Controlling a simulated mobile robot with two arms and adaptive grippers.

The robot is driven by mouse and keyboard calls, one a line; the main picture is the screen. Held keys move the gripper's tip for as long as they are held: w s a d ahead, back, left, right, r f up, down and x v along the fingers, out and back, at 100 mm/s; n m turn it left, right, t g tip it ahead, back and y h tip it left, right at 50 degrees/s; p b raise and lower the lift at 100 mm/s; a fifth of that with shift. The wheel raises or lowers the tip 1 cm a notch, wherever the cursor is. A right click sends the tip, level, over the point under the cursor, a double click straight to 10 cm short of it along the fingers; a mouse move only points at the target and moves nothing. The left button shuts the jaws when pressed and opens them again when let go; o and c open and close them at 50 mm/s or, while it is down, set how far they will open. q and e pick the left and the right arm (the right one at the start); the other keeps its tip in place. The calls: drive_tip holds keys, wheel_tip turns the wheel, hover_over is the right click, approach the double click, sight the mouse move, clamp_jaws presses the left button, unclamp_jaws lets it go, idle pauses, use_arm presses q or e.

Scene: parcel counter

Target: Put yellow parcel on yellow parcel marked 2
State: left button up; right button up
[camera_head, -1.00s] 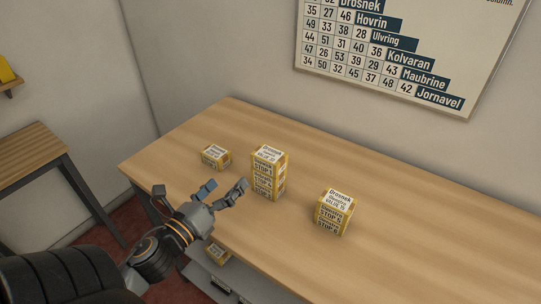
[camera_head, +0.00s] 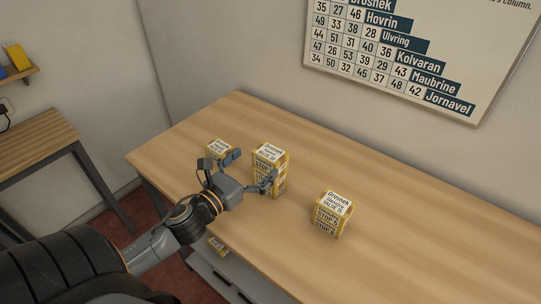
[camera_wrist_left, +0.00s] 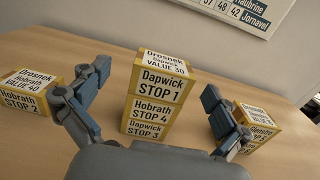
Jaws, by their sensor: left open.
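A stack of yellow parcels (camera_head: 271,155) with white labels stands on the counter. In the left wrist view, its top parcel (camera_wrist_left: 163,82) reads STOP 1, above STOP 4 and STOP 3. The yellow parcel marked 2 (camera_head: 219,147) sits alone to the left of the stack; in the left wrist view (camera_wrist_left: 24,103) its label reads Hobrath STOP 2. My left gripper (camera_head: 249,170) is open and empty in front of the stack. In the left wrist view its fingers (camera_wrist_left: 156,85) are spread on either side of the top parcel, apart from it. My right gripper is not in view.
A shorter yellow stack (camera_head: 331,212) marked STOP 5 and STOP 6 stands to the right. A parcel (camera_head: 218,245) lies on a shelf under the counter (camera_head: 430,245). The counter's right side is clear. A chart (camera_head: 400,60) hangs on the wall.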

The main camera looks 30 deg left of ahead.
sight(271, 152)
use_arm(q)
drive_tip(key=w+p, duration=0.1)
drive_tip(key=w, duration=0.1)
drive_tip(key=w+d+p, duration=0.1)
drive_tip(key=w, duration=0.1)
drive_tip(key=shift+w+r, duration=0.1)
drive_tip(key=shift+w, duration=0.6)
drive_tip(key=shift+s, duration=0.1)
drive_tip(key=c, duration=1.3)
drive_tip(key=shift+c, duration=0.6)
